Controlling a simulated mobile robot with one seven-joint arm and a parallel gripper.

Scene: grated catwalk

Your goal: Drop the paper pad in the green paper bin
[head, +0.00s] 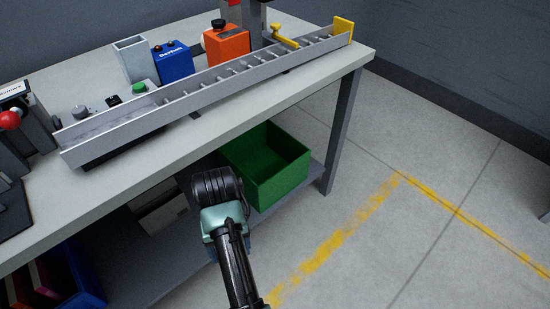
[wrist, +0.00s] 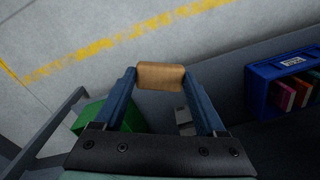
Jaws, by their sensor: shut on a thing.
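My gripper (wrist: 160,72) shows in the wrist view with its two blue fingers shut on a tan block, which I take to be the paper pad (wrist: 161,78). The pad sits crosswise between the fingertips. The green bin (head: 284,184) stands on the lower shelf under the bench in the head view. The part of its inside that shows looks empty. In the wrist view the green bin (wrist: 88,118) is at the lower left, partly hidden behind a finger and the gripper body. The pad is apart from it. In the head view my arm hides the fingers and pad.
The bench top (head: 300,88) overhangs the shelf, and a bench leg (head: 343,130) stands right of the bin. A blue crate (wrist: 262,92) with several coloured items sits farther along the shelf. A long metal tray (head: 205,92) lies on the bench. Open floor (head: 400,240) lies at the right.

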